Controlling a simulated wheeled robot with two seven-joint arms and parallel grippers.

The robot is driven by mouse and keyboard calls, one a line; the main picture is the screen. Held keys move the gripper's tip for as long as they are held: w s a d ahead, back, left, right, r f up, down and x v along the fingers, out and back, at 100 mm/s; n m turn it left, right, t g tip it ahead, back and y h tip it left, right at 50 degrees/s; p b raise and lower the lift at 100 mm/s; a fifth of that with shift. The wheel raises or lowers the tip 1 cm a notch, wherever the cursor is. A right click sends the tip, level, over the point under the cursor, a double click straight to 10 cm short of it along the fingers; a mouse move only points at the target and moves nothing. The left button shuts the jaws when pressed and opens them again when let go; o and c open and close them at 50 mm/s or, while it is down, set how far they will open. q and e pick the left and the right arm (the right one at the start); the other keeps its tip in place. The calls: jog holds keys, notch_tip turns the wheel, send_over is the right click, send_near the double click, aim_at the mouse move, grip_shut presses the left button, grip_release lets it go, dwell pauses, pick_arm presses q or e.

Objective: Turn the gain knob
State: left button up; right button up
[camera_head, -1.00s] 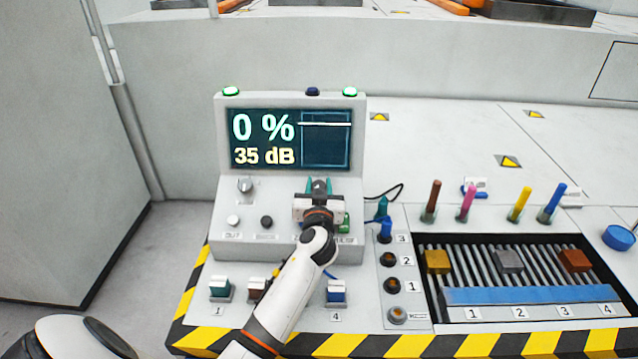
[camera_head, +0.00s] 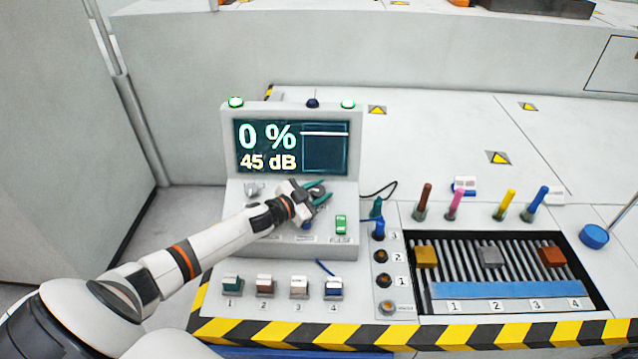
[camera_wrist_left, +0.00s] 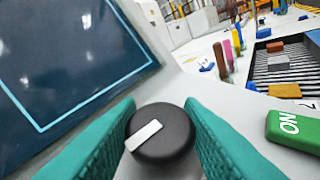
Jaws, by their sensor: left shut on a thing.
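My left gripper (camera_head: 320,192) is at the upper right of the control panel on the grey instrument box (camera_head: 230,215). In the left wrist view its teal fingers close on both sides of a round black knob (camera_wrist_left: 162,138) with a white pointer bar, which I take as the gain knob. The pointer lies slanted. The screen (camera_head: 292,147) reads 0 % and 45 dB. My right gripper is not in view.
A green ON switch (camera_head: 341,225) sits just right of the gripper, also near in the left wrist view (camera_wrist_left: 294,130). A silver knob (camera_head: 254,190) is to the left. Several rocker switches (camera_head: 265,285) stand in front. A slatted tray (camera_head: 510,245) with blocks lies at right.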

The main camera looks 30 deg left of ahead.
pick_arm(q)
jog(key=m+g+h, duration=0.2)
jog(key=m, duration=0.1)
jog(key=shift+a+r+h, duration=0.1)
jog(key=shift+a+h, duration=0.1)
jog(key=shift+h, duration=0.2)
jog(key=shift+d+m+g+h+b, duration=0.1)
jog(key=shift+m+g+h+b, duration=0.3)
jog(key=shift+m+g+h, duration=1.2)
jog(key=shift+m+g, duration=0.3)
jog(key=shift+m, duration=0.2)
jog(key=o, duration=0.9)
jog(key=shift+d, duration=0.1)
jog(key=b+v, duration=0.1)
jog(key=v, duration=1)
jog(key=shift+s+b, duration=0.15)
jog(key=shift+b, duration=0.25)
jog(key=shift+s+r, duration=0.2)
jog(key=shift+r, duration=0.05)
